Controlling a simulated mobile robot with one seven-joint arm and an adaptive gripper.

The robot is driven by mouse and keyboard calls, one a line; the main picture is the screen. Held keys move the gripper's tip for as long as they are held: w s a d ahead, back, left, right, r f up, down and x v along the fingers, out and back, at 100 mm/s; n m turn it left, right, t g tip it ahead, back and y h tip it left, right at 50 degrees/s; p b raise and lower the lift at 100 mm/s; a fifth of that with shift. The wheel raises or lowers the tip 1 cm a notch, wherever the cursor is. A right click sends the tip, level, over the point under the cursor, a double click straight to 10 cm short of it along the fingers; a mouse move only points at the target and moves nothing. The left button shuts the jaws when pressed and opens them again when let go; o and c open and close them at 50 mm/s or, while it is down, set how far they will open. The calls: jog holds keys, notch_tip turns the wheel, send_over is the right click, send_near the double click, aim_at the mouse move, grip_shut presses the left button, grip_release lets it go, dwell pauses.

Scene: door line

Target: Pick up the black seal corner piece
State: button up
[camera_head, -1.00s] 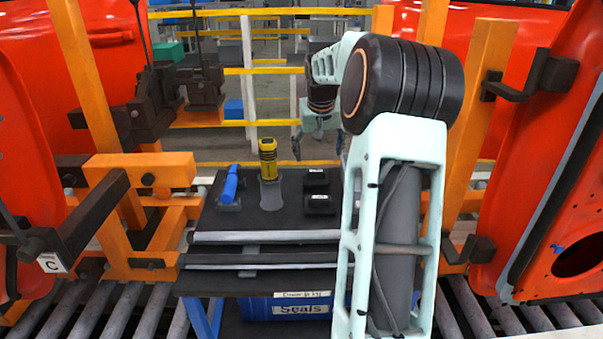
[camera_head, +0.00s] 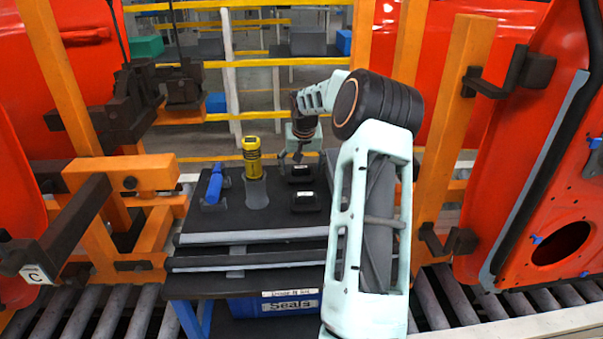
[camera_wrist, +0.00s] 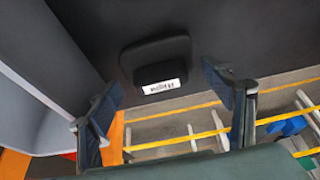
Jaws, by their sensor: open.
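Two small black pieces with white labels lie on the dark table top in the head view, a far one (camera_head: 301,170) and a near one (camera_head: 305,201). Their labels are too small to read. In the wrist view one black piece (camera_wrist: 155,60) with a white label lies flat on the dark surface. My gripper (camera_wrist: 163,80) is open, with its blue-grey fingers spread to the left and right of that piece, apart from it. In the head view my gripper (camera_head: 291,157) hangs by the far black piece. Its fingers are small there.
Long grey strips (camera_head: 250,237) lie along the front. A blue bin labelled "Seals" (camera_head: 250,309) sits below. Orange posts and red door panels (camera_head: 545,190) flank the table.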

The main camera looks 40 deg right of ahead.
jog(key=shift+w+f, duration=0.25)
jog(key=shift+f, duration=0.35)
jog(key=shift+c, duration=0.3)
jog(key=c, duration=0.9)
jog(key=shift+d+r, duration=0.1)
jog(key=shift+r, duration=0.05)
jog(key=shift+r, duration=0.55)
jog(key=s+r+b, duration=0.3)
jog(key=s+r, duration=0.8)
jog(key=s, duration=0.3)
jog(key=shift+a+r, duration=0.2)
jog(key=shift+r, duration=0.15)
